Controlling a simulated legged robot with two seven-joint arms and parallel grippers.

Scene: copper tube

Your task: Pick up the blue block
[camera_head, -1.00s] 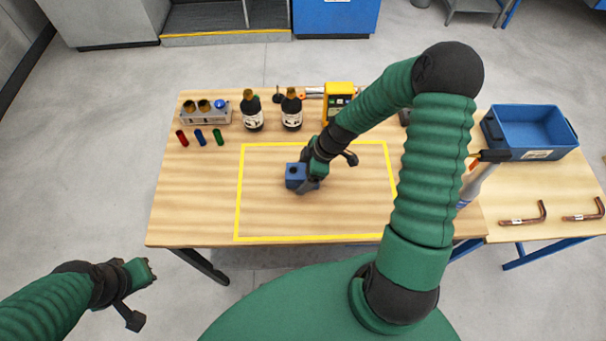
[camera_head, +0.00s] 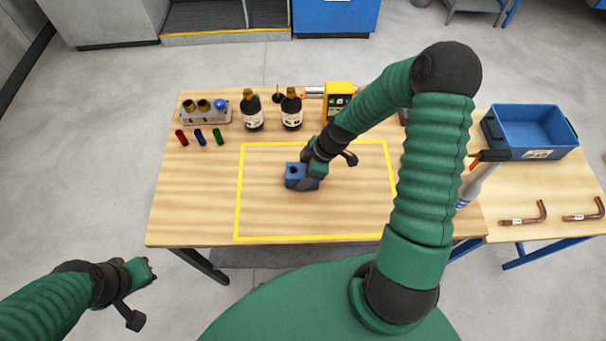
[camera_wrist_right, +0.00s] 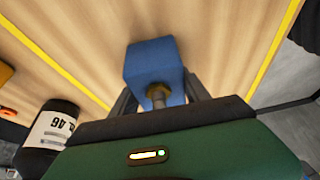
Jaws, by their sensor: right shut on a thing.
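The blue block (camera_head: 296,176) is inside the yellow-taped rectangle on the wooden table, with a dark round hole or fitting on its top. My right gripper (camera_head: 308,180) is at the block, shut on it. In the right wrist view the blue block (camera_wrist_right: 152,62) sits between the two dark fingers (camera_wrist_right: 160,95), with a brass-coloured fitting on its near side. I cannot tell whether the block is clear of the table. My left gripper (camera_head: 148,268) hangs off the table at the lower left, apart from everything; its jaw opening is unclear.
Two dark bottles (camera_head: 252,112) (camera_head: 291,110), a yellow device (camera_head: 338,100) and a rack of fittings (camera_head: 206,112) stand at the back. Red, blue and green small cylinders (camera_head: 200,137) lie at the back left. A blue bin (camera_head: 530,130) and copper tubes (camera_head: 525,215) are on the right.

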